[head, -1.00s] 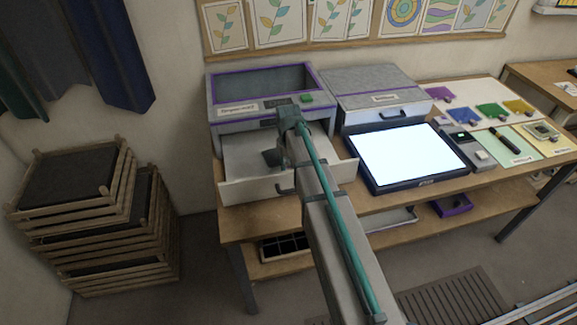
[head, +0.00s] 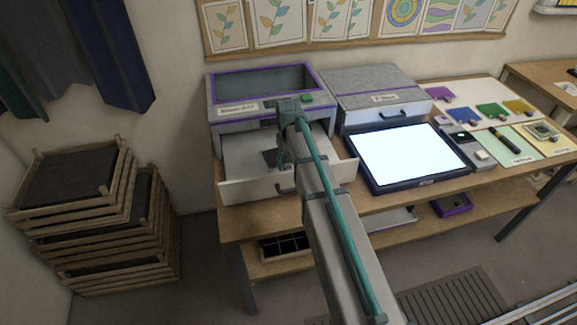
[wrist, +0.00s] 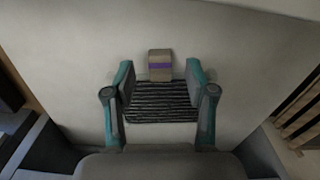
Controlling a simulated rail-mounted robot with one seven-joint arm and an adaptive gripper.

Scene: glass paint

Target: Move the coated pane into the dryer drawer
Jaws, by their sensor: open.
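A grey machine (head: 218,118) with a purple-edged window stands at the left of the bench. Its pale drawer (head: 245,187) is pulled out; its label is too small to read. My gripper (wrist: 157,78) is open over this drawer, its fingers apart on either side of a small tan-grey block (wrist: 160,60) with a purple band. The block stands at the far edge of a dark striped pad (wrist: 160,108) on the drawer floor. Neither finger visibly touches the block. I cannot make out a coated pane separately from the block and pad. My arm hides part of the drawer in the head view.
A second grey unit (head: 365,85) with a shut, handled drawer stands to the right. A lit light pad (head: 405,155) lies before it. Several coloured tiles (head: 492,110) lie further right. Stacked wooden trays (head: 100,215) stand on the floor at left.

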